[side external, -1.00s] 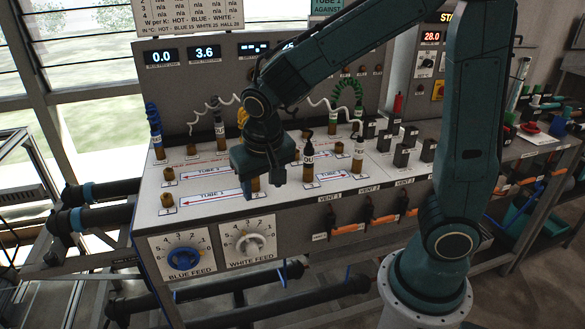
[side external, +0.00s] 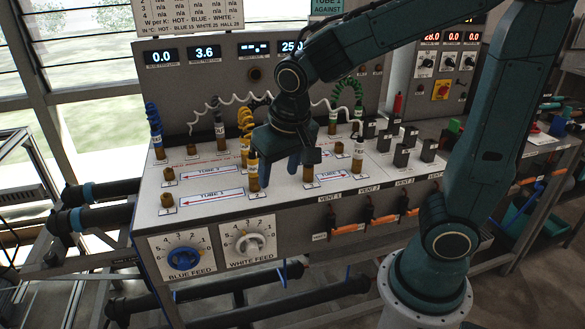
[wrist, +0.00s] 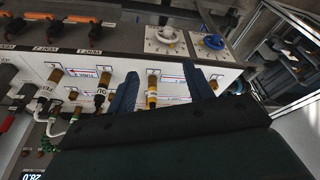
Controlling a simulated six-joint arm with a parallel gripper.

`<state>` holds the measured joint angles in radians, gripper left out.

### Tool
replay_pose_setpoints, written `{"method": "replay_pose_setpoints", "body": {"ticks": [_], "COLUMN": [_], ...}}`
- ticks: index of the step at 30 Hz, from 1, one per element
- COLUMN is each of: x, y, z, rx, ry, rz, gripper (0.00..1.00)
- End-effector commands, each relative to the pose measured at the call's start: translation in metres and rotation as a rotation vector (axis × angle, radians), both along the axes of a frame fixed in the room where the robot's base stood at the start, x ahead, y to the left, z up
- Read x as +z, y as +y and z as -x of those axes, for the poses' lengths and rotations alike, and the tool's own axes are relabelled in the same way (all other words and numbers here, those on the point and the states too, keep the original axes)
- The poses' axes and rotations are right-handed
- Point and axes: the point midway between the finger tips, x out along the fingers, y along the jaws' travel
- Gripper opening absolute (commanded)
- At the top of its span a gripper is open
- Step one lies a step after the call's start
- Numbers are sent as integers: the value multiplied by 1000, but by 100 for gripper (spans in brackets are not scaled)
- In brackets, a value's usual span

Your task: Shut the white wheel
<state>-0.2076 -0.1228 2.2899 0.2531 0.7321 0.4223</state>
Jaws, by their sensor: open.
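The white wheel (side external: 250,243) is a white knob on the numbered dial plate marked WHITE FEED, low on the bench's front face. It also shows in the wrist view (wrist: 165,37), top centre. My gripper (side external: 280,172) is above the bench top, up and right of the white wheel and apart from it. Its blue fingers are spread, also in the wrist view (wrist: 162,82). A brass post with a yellow band (wrist: 152,92) appears between them there, but nothing is held. The exact wheel setting is too small to read.
The blue wheel (side external: 184,258) sits left of the white one. Brass posts and coiled hoses crowd the bench top; a yellow hose (side external: 245,125) stands beside my gripper. Orange vent handles (side external: 347,227) project from the front. A display (side external: 204,53) reads 3.6.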

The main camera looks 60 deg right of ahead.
Motion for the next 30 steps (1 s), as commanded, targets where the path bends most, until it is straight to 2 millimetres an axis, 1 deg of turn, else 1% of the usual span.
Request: {"method": "replay_pose_setpoints", "body": {"ticks": [7, 11, 13, 17, 21, 27, 30], "x": [-4, -15, -24, -46, -74, -117, -135], "y": [1, 2, 4, 8, 13, 19, 21], "z": [-3, -11, -17, -30, -44, -60, -65], "rx": [-12, -42, -66, -126, -194, -284, -318], "ry": [1, 5, 6, 6, -1, -20, -31], "rz": [2, 8, 12, 26, 44, 73, 85], "gripper": [52, 52, 52, 52, 52, 52, 52]}}
